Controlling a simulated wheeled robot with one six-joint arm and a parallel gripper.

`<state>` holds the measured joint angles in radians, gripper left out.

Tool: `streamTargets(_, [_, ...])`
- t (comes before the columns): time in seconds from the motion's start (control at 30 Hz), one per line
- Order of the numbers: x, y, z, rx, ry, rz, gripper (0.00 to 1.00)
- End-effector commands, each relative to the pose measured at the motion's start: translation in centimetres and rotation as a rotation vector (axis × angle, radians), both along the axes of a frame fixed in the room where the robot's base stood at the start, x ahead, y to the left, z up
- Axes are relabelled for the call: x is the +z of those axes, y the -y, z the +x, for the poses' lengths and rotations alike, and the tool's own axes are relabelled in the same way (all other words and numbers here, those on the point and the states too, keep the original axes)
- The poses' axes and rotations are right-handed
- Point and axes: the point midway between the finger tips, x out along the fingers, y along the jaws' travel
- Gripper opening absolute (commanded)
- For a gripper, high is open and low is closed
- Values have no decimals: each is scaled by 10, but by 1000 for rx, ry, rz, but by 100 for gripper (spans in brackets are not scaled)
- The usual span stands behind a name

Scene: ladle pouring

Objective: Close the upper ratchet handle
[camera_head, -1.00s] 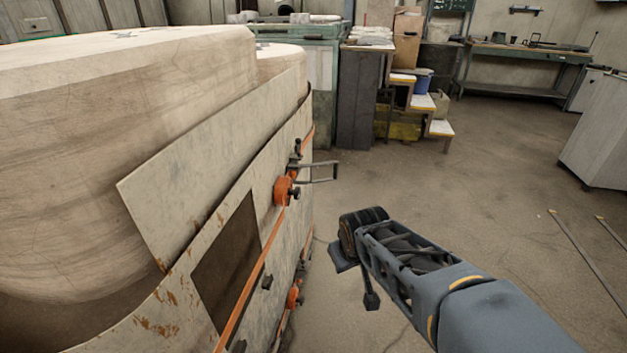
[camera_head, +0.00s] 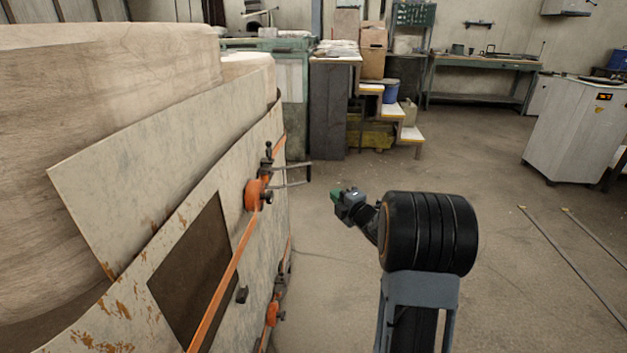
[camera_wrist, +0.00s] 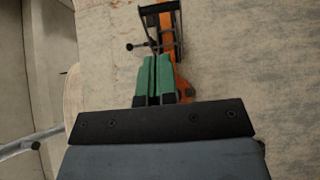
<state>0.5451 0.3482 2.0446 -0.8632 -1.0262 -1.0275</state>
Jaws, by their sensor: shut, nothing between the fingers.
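The upper ratchet (camera_head: 257,193) is an orange and black strap tightener on the side of the large ladle casing in the head view. Its handle (camera_head: 291,176), a thin grey metal frame, stands out to the right from the casing. My gripper (camera_head: 340,196) is just right of the handle, apart from it. In the wrist view my gripper (camera_wrist: 156,62) shows two green fingers, closed together and empty. The ratchet (camera_wrist: 168,28) lies beyond the fingertips there, partly hidden by them. I cannot tell from this view whether they touch.
A lower orange ratchet (camera_head: 273,311) sits on the same casing (camera_head: 262,225). An orange strap (camera_head: 228,285) runs along it. The concrete floor (camera_head: 330,290) right of the casing is open. Steps (camera_head: 405,135) and a white cabinet (camera_head: 575,130) stand farther back.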

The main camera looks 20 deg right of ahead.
Motion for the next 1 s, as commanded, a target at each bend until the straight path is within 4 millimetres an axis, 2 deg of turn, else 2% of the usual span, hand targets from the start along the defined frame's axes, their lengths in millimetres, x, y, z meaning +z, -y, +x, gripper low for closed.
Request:
streamTargets(0.4, [-2,-13,75,3,1,-2,0])
streamTargets(0.6, [-2,-18,105,2,1,-1,0])
streamTargets(0.8, [-1,-20,122,1,1,0,0])
streamTargets(1.0, [0,-21,127,0,1,0,0])
